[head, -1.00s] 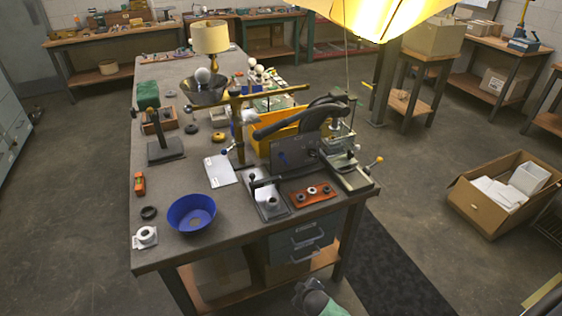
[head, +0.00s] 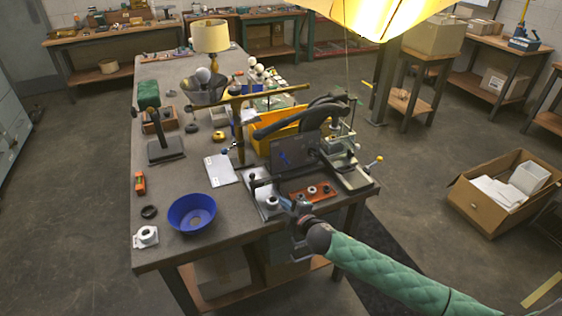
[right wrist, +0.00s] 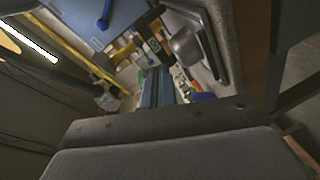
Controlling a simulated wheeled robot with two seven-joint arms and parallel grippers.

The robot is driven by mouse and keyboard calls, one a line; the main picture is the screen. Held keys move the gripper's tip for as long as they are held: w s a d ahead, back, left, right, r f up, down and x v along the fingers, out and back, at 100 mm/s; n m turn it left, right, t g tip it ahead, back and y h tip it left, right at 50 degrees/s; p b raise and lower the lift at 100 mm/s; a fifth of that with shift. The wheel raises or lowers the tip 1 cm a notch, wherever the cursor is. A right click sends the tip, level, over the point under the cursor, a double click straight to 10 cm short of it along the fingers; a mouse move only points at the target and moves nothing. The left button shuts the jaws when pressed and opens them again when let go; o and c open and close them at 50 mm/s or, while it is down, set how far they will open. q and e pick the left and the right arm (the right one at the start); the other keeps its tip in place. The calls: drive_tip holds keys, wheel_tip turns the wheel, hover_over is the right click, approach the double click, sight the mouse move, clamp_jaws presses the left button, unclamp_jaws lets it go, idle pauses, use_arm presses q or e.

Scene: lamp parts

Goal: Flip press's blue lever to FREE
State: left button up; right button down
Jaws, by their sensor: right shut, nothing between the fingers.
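The blue lever (head: 284,157) is a small tilted bar on the dark upright plate (head: 302,153) of the press, at the bench's front right. It also shows large and blue at the top of the right wrist view (right wrist: 105,14), on a grey-blue panel (right wrist: 88,22). I cannot read any label by it. My right gripper (head: 286,203) is shut and empty, over the bench's front edge, in front of and below the lever and apart from it. Its narrow shut fingers (right wrist: 155,88) show in the right wrist view. My left gripper is not in view.
A red-brown tray with rings (head: 312,193) and a grey block with a white ring (head: 270,202) lie near my right gripper. A brass stand (head: 238,130) rises left of the press. A blue bowl (head: 192,213) stands front left. A yellow bin (head: 262,135) is behind.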

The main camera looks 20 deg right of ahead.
sight(285, 160)
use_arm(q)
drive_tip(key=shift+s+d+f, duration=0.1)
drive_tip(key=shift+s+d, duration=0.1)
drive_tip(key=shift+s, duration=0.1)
use_arm(e)
drive_tip(key=w+d+r+n+g+y, duration=0.1)
drive_tip(key=w+d+r+n+y, duration=0.4)
drive_tip(key=n, duration=0.5)
drive_tip(key=shift+w+d+g, duration=0.4)
drive_tip(key=shift+w, duration=0.4)
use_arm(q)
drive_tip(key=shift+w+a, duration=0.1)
